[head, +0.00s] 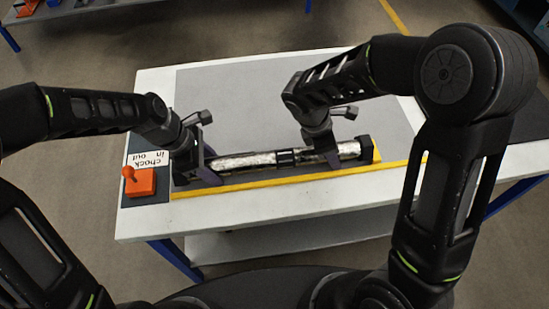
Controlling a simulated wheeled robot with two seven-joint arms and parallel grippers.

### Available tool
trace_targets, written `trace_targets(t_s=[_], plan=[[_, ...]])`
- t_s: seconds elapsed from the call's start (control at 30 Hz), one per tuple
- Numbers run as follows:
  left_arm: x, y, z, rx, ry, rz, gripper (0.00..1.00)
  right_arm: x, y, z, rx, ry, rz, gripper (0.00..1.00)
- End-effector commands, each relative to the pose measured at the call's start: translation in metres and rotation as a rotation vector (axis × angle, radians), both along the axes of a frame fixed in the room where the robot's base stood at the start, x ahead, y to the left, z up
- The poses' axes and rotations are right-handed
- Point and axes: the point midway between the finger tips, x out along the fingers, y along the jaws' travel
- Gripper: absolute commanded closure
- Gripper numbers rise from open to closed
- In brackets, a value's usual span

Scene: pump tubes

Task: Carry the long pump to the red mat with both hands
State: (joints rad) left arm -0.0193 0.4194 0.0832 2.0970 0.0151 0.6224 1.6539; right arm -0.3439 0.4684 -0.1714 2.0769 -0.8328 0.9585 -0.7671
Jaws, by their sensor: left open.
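The long pump (247,161) is a silver tube with black bands and black end parts. It lies lengthwise, left to right, near the front of the grey table surface. My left gripper (206,172) is at the pump's left end, with its jaws open around or beside it. My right gripper (328,155) is over the pump's right half, with one finger in front of the tube; its jaw gap is hidden. The left end of the pump is partly hidden by my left gripper. I see no red mat in this view.
A white-edged table (300,203) carries the pump. A yellow strip (265,184) runs in front of it. An orange-red box with a lever (141,183) and a lettered white card (148,159) are at left. The grey surface behind the pump (235,100) is clear.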

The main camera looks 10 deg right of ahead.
Motion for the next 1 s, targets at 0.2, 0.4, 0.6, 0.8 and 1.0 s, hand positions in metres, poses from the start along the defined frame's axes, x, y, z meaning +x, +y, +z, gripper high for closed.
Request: trace_targets(t_s=[0.2,0.4,0.6,0.8,1.0], plan=[[0.0000,0.0001,0.0002,0.000,0.000,0.000,0.56,0.0000,0.0001,0.0003,0.000,0.000,0.000,0.56],[0.0001,0.0002,0.0004,0.000,0.000,0.000,0.73,0.0001,0.0003,0.0004,0.000,-0.001,0.000,0.73],[0.0001,0.0002,0.0005,0.000,0.000,0.000,0.89,0.0002,0.0004,0.0006,0.000,-0.001,0.000,0.89],[0.0002,0.0002,0.0006,0.000,0.000,0.000,1.00,0.0003,0.0004,0.0007,0.000,-0.001,0.000,1.00],[0.0002,0.0002,0.0007,0.000,0.000,0.000,1.00,0.0004,0.0004,0.0008,0.000,-0.002,0.001,1.00]])
